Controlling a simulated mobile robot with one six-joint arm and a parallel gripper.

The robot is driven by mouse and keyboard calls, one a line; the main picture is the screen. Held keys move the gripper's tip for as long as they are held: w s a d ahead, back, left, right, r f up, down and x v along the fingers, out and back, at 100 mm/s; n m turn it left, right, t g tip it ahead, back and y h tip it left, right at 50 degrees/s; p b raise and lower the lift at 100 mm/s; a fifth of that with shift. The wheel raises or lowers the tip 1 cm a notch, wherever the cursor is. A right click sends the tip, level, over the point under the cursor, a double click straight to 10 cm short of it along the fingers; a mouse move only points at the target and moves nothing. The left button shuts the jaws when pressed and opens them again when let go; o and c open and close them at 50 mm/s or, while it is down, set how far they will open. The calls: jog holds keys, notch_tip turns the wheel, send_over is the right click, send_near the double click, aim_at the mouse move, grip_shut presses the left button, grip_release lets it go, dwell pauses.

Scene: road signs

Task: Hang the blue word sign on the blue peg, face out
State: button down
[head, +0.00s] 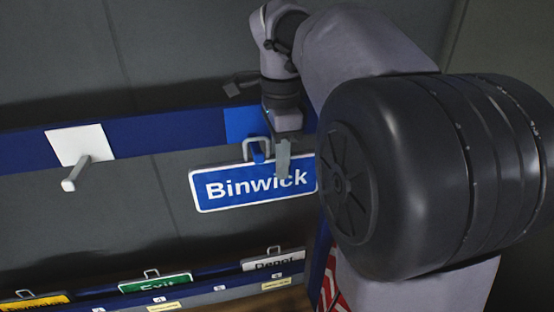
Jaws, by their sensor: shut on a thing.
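The blue word sign (235,190) reads "Binwick" in white and faces this camera, tilted slightly up to the right. My gripper (283,160) is shut on it near its upper right; a grey finger covers part of the word. The sign's grey wire loop (256,142) stands above its top edge. The blue peg (259,155) shows within the loop's outline, below a blue plate (244,123) on the rail. I cannot tell whether the loop rests on the peg or only overlaps it in this view.
A white peg (75,175) on a white plate (88,142) sticks out at left on the dark blue rail (180,131). Below is a rack with a yellow sign (35,302), a green "Exit" sign (155,283) and a white "Depot" sign (273,261). My arm blocks the right side.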

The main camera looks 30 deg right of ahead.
jog(key=shift+f+b, duration=0.65)
jog(key=shift+f, duration=0.2)
jog(key=c, duration=1.3)
grip_release()
jog(key=shift+r, duration=0.1)
notch_tip(320, 180, up, 17)
jog(key=p, duration=0.7)
jog(key=shift+r, duration=0.2)
